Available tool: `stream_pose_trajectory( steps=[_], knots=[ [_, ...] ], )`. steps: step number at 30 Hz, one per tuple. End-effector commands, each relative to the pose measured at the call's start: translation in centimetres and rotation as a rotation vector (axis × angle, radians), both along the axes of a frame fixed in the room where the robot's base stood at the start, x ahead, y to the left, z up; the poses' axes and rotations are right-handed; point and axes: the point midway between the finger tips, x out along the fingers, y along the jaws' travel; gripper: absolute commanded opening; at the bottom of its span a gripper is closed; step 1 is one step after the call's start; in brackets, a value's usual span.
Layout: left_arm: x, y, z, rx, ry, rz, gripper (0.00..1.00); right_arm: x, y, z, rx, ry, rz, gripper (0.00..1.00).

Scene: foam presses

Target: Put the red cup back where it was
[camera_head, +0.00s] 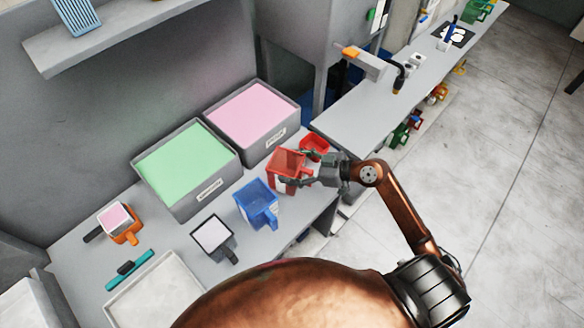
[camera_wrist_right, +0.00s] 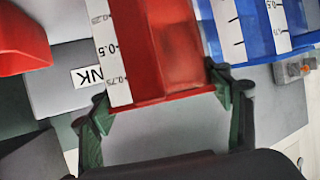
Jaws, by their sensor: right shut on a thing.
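The red cup (camera_head: 285,162) is a square-sided measuring cup near the right end of the bench, in front of the pink bin. My right gripper (camera_head: 301,169) is shut on it, reaching in from the right. In the right wrist view the red cup (camera_wrist_right: 172,45) shows a white scale strip, and the green fingertips of my right gripper (camera_wrist_right: 160,97) lie at both sides of its near edge. I cannot tell if the cup touches the bench. My left gripper is out of view.
A smaller red container (camera_head: 316,144) stands close behind the held cup. A blue cup (camera_head: 258,204) is close on its left. Bins of pink (camera_head: 285,148) and green material (camera_head: 187,213) stand behind. A dark-handled cup (camera_head: 228,250) and an orange cup (camera_head: 125,238) are further left.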

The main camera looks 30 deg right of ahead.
Motion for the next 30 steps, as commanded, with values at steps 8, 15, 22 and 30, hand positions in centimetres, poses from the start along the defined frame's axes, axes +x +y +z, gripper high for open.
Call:
stream_pose_trajectory(
  steps=[8, 15, 22, 30],
  knots=[
    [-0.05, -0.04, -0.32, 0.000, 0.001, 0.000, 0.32, -0.01, 0.00, -0.78, 0.001, -0.002, 0.000, 0.33],
    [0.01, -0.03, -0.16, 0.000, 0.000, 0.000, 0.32, -0.03, -0.03, -1.08, 0.000, 0.000, 0.000, 0.77],
    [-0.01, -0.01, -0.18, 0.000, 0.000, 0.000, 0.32, -0.02, -0.02, -1.07, 0.000, -0.001, 0.000, 0.89],
    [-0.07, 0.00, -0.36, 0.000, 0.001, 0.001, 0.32, -0.01, -0.01, -0.89, -0.001, -0.003, 0.001, 0.89]
  ],
)
